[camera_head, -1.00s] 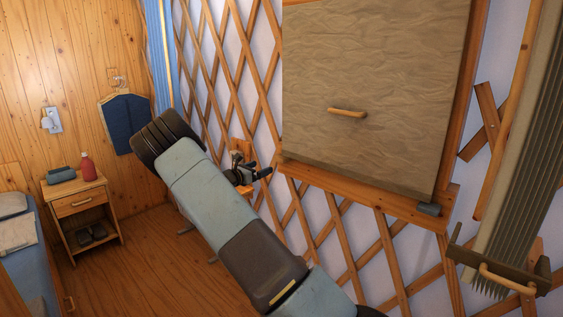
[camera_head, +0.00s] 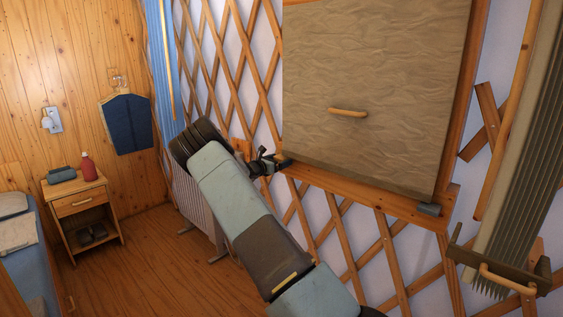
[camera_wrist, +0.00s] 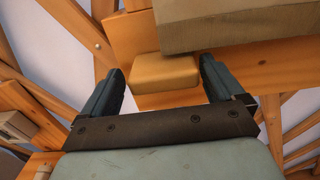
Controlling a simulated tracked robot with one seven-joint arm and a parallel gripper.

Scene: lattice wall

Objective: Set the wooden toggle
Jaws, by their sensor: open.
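The wooden toggle (camera_wrist: 165,70) is a small rounded block of light wood in the wrist view, at the edge of the felt-covered panel (camera_head: 385,70) and its wooden frame. In the head view I cannot make the toggle out; my gripper covers that lower left corner. My gripper (camera_head: 282,160) is at this corner. In the wrist view my gripper (camera_wrist: 162,82) is open, one finger on each side of the toggle, with gaps showing. Whether the fingertips reach past its front face is hard to tell.
A wooden handle (camera_head: 347,112) sits on the panel. A dark grey block (camera_head: 429,209) is at the frame's lower right. Lattice wall (camera_head: 385,255) surrounds the frame. A pleated slab with a handle (camera_head: 508,279) stands at right. A nightstand (camera_head: 78,202) is far left.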

